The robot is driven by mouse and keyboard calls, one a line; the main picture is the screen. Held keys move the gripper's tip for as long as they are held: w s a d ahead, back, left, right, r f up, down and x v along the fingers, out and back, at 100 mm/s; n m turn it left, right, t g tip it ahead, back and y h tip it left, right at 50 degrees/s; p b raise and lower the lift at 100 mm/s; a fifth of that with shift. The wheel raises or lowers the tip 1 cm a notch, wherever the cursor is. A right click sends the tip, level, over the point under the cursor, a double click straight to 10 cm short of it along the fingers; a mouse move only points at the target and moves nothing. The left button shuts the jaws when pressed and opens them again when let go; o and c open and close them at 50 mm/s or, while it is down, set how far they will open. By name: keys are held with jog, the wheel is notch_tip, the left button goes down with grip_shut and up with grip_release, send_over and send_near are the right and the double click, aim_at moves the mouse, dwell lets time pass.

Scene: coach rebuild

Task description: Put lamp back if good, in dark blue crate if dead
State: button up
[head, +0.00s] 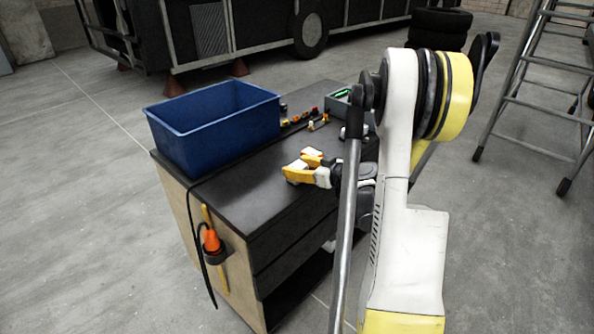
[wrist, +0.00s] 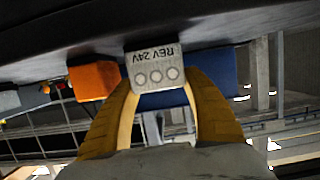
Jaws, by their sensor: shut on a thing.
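My gripper (head: 303,167) is low over the dark bench top. In the wrist view its two yellow fingers (wrist: 163,100) are shut on a pale lamp block (wrist: 156,73) marked "REV 24V", with three round spots on its face. Whether the block touches the bench I cannot tell. In the wrist view, which looks upside down, an orange block (wrist: 93,80) lies just left of it. The dark blue crate (head: 190,130) stands on the bench's far left part; its blue wall shows behind the lamp in the wrist view (wrist: 222,70). I see no lit lamp.
Small orange, white and dark pieces (head: 312,124) lie near the bench's back edge. A grey box with a green patch (head: 342,94) stands at the back right. An orange-tipped tool (head: 211,240) and a black cable hang at the front left side. A ladder (head: 530,90) stands right.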

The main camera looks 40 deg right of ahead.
jog(key=shift+r, duration=0.1)
jog(key=o, duration=1.3)
